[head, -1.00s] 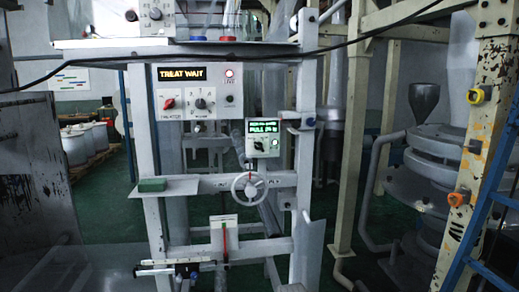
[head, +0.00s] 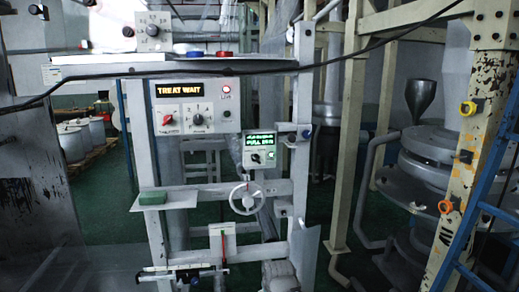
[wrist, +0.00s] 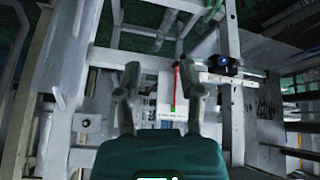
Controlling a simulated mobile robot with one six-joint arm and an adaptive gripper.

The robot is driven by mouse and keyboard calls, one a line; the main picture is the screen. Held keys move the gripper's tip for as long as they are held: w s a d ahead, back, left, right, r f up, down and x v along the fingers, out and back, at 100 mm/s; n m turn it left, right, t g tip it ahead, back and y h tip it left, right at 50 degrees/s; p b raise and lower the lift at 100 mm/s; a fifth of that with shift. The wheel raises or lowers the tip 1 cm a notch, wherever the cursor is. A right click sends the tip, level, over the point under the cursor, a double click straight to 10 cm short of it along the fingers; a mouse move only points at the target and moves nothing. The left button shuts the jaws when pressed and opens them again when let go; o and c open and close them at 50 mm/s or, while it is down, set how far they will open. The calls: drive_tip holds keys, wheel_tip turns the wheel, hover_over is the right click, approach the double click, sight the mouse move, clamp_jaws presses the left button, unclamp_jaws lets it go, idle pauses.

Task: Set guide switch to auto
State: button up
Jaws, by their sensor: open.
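A small control box (head: 258,150) with a green lit screen is fixed to the right part of the pale frame in the head view. Its screen seems to read "PULL IN", and a small dark knob (head: 256,158) sits below it. I cannot read the labels, so I cannot tell if this knob is the guide switch. A larger panel (head: 196,118) at upper left shows "TREAT WAIT", with a red knob (head: 167,120) and a dark knob (head: 198,119). My gripper (wrist: 160,88) is open and empty in the wrist view, its fingers apart before the frame.
A handwheel (head: 246,198) sticks out below the box. A dark cable (head: 300,68) crosses the upper view. A blue ladder (head: 490,205) and a chipped post (head: 474,150) stand at right.

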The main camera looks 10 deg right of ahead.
drive_tip(key=w+r+n+t+p, duration=0.25)
drive_tip(key=w+r+p, duration=0.3)
drive_tip(key=r, duration=0.35)
drive_tip(key=w+r+n+t+p, duration=0.1)
drive_tip(key=w+r+t+p, duration=0.3)
drive_tip(key=w+r, duration=0.45)
drive_tip(key=n+t+p, duration=0.2)
drive_tip(key=t+p, duration=0.3)
drive_tip(key=p, duration=0.2)
approach(257, 160)
drive_tip(key=s+f, duration=0.1)
drive_tip(key=s, duration=0.3)
drive_tip(key=shift+w+a+r+t, duration=0.25)
drive_tip(key=shift+a, duration=0.1)
drive_tip(key=shift+w, duration=0.2)
drive_tip(key=w, duration=1.3)
drive_tip(key=shift+w, duration=0.25)
